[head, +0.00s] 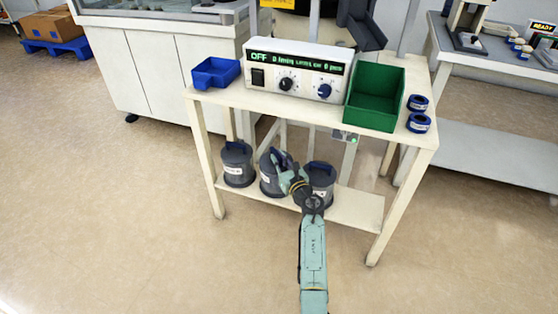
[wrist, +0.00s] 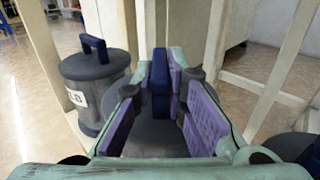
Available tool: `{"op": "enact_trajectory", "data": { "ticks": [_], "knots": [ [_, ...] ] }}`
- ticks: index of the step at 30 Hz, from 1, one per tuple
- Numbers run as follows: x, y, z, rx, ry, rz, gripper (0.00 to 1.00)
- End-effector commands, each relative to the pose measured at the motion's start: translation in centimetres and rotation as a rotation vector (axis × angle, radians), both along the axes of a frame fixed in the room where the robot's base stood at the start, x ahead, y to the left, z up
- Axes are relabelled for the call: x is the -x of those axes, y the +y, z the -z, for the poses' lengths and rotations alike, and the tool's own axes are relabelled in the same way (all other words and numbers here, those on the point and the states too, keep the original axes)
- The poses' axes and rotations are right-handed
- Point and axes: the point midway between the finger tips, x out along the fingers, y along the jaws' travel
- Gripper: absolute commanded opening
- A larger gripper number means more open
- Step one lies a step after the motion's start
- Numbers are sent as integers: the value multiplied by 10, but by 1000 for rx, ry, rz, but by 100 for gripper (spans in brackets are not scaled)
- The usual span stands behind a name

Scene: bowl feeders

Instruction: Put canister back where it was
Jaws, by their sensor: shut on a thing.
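Three grey canisters with blue handles are at the lower shelf (head: 345,208) of the cream table. My gripper (head: 282,168) is shut on the blue handle of the middle canister (head: 268,184). In the wrist view the handle (wrist: 160,88) stands between the purple finger pads of my gripper (wrist: 158,100), above the grey lid. The middle canister looks slightly tilted in the head view. I cannot tell whether its base touches the shelf. The left canister (head: 238,170) stands upright beside it and shows in the wrist view (wrist: 95,75). The right canister (head: 320,190) is partly hidden by my arm.
The tabletop above holds a control box (head: 298,70), a blue bin (head: 215,72), a green bin (head: 375,98) and two blue rings (head: 418,112). Table legs (head: 205,160) frame the shelf. The right part of the shelf is bare, and the floor in front is clear.

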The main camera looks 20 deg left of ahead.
Motion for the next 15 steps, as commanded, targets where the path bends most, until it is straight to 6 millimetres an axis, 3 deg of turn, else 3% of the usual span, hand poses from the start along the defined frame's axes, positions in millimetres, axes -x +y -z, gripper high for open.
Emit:
{"op": "enact_trajectory", "data": {
  "ticks": [2,3,9,15],
  "knots": [
    [-1,0,2,-2,-4,1,0],
    [0,0,3,0,0,0,15],
    [0,0,3,0,0,0,28],
    [0,0,3,-1,1,0,33]
  ]
}}
